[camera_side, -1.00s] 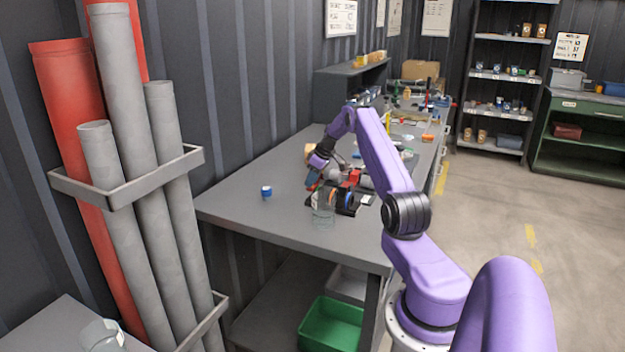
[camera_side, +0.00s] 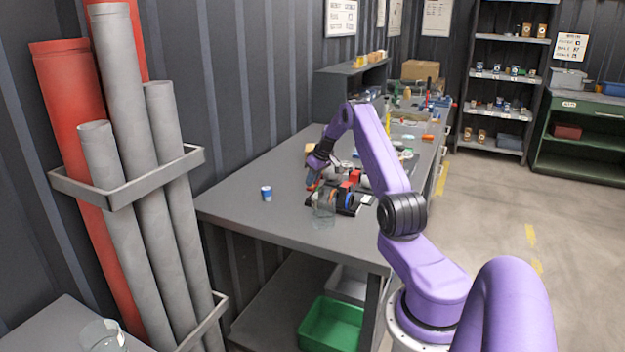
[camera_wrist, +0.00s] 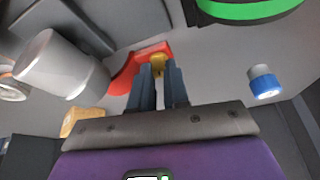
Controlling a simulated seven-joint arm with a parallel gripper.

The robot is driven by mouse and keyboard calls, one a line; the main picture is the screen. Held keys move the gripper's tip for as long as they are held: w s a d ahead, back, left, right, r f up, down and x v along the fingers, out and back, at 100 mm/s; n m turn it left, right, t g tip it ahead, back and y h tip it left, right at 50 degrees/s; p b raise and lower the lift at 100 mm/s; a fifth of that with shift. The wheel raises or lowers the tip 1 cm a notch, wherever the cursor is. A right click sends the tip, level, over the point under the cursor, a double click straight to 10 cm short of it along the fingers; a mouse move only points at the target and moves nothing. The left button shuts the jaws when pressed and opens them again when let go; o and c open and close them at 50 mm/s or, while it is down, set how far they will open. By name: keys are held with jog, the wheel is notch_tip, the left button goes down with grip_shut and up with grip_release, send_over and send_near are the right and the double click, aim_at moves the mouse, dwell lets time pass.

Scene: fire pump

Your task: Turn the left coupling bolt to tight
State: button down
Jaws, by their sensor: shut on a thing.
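In the wrist view, my gripper (camera_wrist: 158,82) has its two dark fingers close together on a small yellow-gold piece (camera_wrist: 158,62), which I take to be the left coupling bolt. The bolt sits at a red part (camera_wrist: 130,76) of the pump. In the side view my gripper (camera_side: 312,182) is low at the left end of the pump assembly, where red parts (camera_side: 350,178) show on a dark base. The fingers and bolt are too small to make out there. How tight the bolt is cannot be read.
A white and blue cap-like container (camera_side: 266,193) stands on the grey bench (camera_side: 235,205) left of the pump. A clear glass (camera_side: 323,214) stands in front of it. In the wrist view a grey cylinder (camera_wrist: 62,65) is at left and a green-rimmed round thing (camera_wrist: 245,9) at top right.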

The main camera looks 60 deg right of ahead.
jog(key=m+h, duration=0.1)
jog(key=m, duration=0.2)
jog(key=m+g+h, duration=0.1)
jog(key=m, duration=0.2)
jog(key=shift+w+a, duration=0.1)
jog(key=shift+a, duration=0.1)
jog(key=m+g, duration=0.1)
jog(key=m, duration=0.2)
jog(key=m+g+h, duration=0.1)
jog(key=m, duration=0.1)
jog(key=shift+w+a+m, duration=0.1)
jog(key=shift+w+m, duration=0.05)
jog(key=shift+m, duration=0.25)
jog(key=m+g, duration=0.1)
jog(key=m, duration=0.1)
jog(key=m+g, duration=0.1)
jog(key=m, duration=0.2)
jog(key=shift+w+f, duration=0.1)
jog(key=m, duration=0.2)
jog(key=m+g, duration=0.1)
jog(key=m, duration=0.1)
jog(key=shift+w+m+g, duration=0.1)
jog(key=shift+m+g, duration=0.2)
jog(key=shift+m, duration=0.5)
jog(key=c, duration=1.4)
grip_release()
